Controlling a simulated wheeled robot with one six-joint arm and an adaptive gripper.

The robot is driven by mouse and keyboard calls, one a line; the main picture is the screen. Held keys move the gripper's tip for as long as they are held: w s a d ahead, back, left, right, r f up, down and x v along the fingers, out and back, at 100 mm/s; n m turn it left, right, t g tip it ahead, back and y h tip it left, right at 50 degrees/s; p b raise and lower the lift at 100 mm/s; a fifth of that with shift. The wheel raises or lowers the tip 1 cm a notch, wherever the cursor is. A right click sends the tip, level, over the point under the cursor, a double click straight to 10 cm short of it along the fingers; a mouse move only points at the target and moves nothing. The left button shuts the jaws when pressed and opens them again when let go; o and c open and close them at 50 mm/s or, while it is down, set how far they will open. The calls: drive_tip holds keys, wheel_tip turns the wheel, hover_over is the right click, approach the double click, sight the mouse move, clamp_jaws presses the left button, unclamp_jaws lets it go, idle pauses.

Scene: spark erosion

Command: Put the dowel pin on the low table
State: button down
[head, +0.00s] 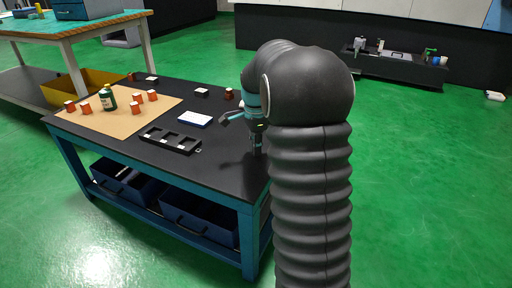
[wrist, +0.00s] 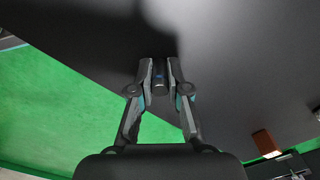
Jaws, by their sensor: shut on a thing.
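My gripper (wrist: 160,80) is shut on a small dark cylinder, which looks like the dowel pin (wrist: 160,72), between its fingertips in the wrist view. In the head view my gripper (head: 256,152) points down at the right end of a black-topped table (head: 225,150) with blue legs. My arm hides part of this end, and the pin cannot be made out there. The wrist view shows the dark tabletop (wrist: 225,70) beyond the fingertips. I cannot tell whether the pin touches it, or whether this is the low table.
A black slotted tray (head: 170,141), a white-and-blue box (head: 195,118), a tan mat (head: 117,122) with a green bottle (head: 107,98) and several orange-red blocks stand left of my gripper. Blue bins (head: 200,218) sit below. Green floor (head: 430,180) is open to the right.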

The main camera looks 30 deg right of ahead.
drive_tip(key=shift+f, duration=0.1)
drive_tip(key=c, duration=1.6)
unclamp_jaws()
drive_tip(key=shift+f, duration=0.1)
drive_tip(key=o, duration=0.5)
drive_tip(key=shift+c, duration=0.2)
wheel_tip(320, 180, up, 12)
drive_tip(key=p, duration=0.2)
drive_tip(key=s+a+r+n+t, duration=0.2)
drive_tip(key=s+a+r+n, duration=0.25)
drive_tip(key=s+a, duration=0.25)
drive_tip(key=s+a+f+n+t, duration=0.1)
drive_tip(key=s+a+f+n, duration=0.1)
drive_tip(key=s+n, duration=0.3)
drive_tip(key=s+a+f+n+t, duration=0.1)
drive_tip(key=s+a+n, duration=0.3)
drive_tip(key=s, duration=0.5)
drive_tip(key=s+a+f+n+t, duration=0.1)
drive_tip(key=s+a+f+n, duration=0.2)
drive_tip(key=s+n, duration=0.3)
drive_tip(key=shift+s+a+f+t, duration=0.25)
drive_tip(key=shift+s+a+t, duration=0.05)
drive_tip(key=shift+s, duration=0.35)
